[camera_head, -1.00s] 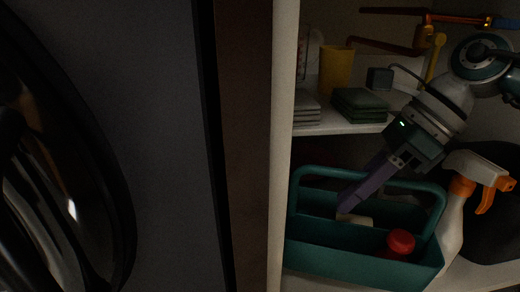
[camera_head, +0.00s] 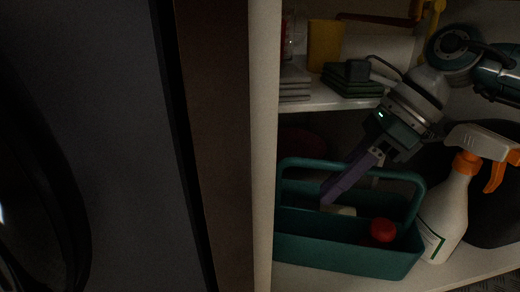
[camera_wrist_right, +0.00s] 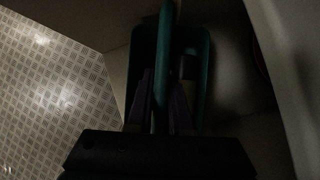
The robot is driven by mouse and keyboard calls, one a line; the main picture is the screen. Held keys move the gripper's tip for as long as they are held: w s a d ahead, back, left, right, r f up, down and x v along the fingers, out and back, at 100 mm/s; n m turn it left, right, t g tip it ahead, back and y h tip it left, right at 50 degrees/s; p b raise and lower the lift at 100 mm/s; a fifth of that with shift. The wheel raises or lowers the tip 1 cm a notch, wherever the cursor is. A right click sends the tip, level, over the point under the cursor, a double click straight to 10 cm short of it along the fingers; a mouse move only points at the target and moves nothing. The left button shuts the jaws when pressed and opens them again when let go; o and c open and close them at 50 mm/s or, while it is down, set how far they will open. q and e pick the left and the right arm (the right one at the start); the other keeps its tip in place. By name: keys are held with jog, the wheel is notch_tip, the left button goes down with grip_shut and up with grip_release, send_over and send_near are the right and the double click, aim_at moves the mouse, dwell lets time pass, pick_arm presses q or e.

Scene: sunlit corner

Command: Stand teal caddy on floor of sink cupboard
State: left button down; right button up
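The teal caddy (camera_head: 340,255) is inside the cupboard, upright, at or very near the cupboard floor (camera_head: 345,283). Whether its base touches the floor cannot be told. It holds a red-capped item (camera_head: 383,230) and a pale block (camera_head: 338,210). My right gripper (camera_head: 334,190) reaches down from the upper right, its purple fingers on the caddy's handle. The right wrist view shows the handle (camera_wrist_right: 162,75) between the two fingers (camera_wrist_right: 160,105), which appear closed on it. My left gripper is not in view.
A white spray bottle (camera_head: 445,215) with an orange trigger stands close to the caddy's right. A dark round thing (camera_head: 490,215) is behind it. The pale cupboard edge (camera_head: 262,150) is close on the left.

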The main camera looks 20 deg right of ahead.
jog(key=o, duration=0.4)
jog(key=shift+s, duration=0.15)
jog(key=p+v, duration=0.5)
jog(key=v, duration=0.2)
jog(key=shift+a, duration=0.1)
jog(key=shift+d+r+p, duration=0.3)
jog(key=shift+r+p, duration=0.05)
jog(key=shift+a, duration=0.1)
